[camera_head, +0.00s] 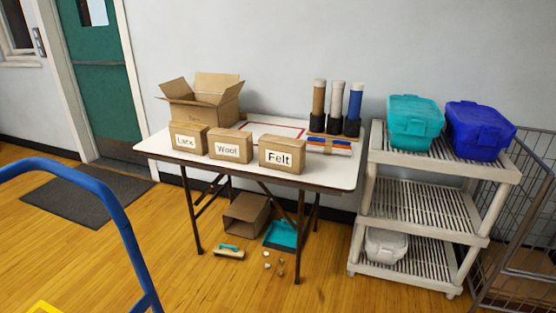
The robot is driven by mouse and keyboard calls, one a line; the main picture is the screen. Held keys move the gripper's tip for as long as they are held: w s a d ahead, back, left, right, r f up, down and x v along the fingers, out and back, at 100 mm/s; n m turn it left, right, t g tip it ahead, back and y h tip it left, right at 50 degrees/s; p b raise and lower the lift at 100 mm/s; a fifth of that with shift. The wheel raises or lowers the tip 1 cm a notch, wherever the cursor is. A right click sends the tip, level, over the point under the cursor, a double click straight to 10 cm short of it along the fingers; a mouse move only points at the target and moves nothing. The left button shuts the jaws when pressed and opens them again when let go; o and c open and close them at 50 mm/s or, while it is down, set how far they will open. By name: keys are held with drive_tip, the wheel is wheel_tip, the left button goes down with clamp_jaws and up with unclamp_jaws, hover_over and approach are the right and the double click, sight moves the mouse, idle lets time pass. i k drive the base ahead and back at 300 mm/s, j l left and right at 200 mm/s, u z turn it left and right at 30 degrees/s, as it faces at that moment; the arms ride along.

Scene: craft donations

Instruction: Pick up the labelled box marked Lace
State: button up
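The labelled box marked Lace (187,138) is a small brown cardboard box with a white label. It sits upright near the left front edge of the white folding table (330,177). The box marked Wool (229,146) stands just to its right, and the box marked Felt (282,155) stands further right. An open cardboard carton (203,103) is right behind the Lace box. My gripper is not in view.
Tubes (338,103) in dark holders stand at the table's back right. A shelf rack (425,232) bears a teal bin (414,122) and a blue bin (483,130). A blue curved rail (118,215) is at lower left. Wooden floor before the table is mostly clear.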

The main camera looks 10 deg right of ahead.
sight(185, 137)
drive_tip(key=l+u, duration=0.1)
drive_tip(key=l, duration=0.4)
drive_tip(key=i+l, duration=0.15)
drive_tip(key=l, duration=0.4)
drive_tip(key=i+l+u, duration=0.1)
drive_tip(key=l, duration=0.2)
drive_tip(key=i+l+u, duration=0.1)
drive_tip(key=i+l, duration=0.15)
drive_tip(key=i+l+u, duration=0.15)
drive_tip(key=l, duration=0.2)
drive_tip(key=i+l+u, duration=0.2)
drive_tip(key=i, duration=0.3)
drive_tip(key=i+l+u, duration=0.15)
drive_tip(key=i, duration=0.4)
drive_tip(key=i+j+u, duration=0.1)
drive_tip(key=i, duration=0.25)
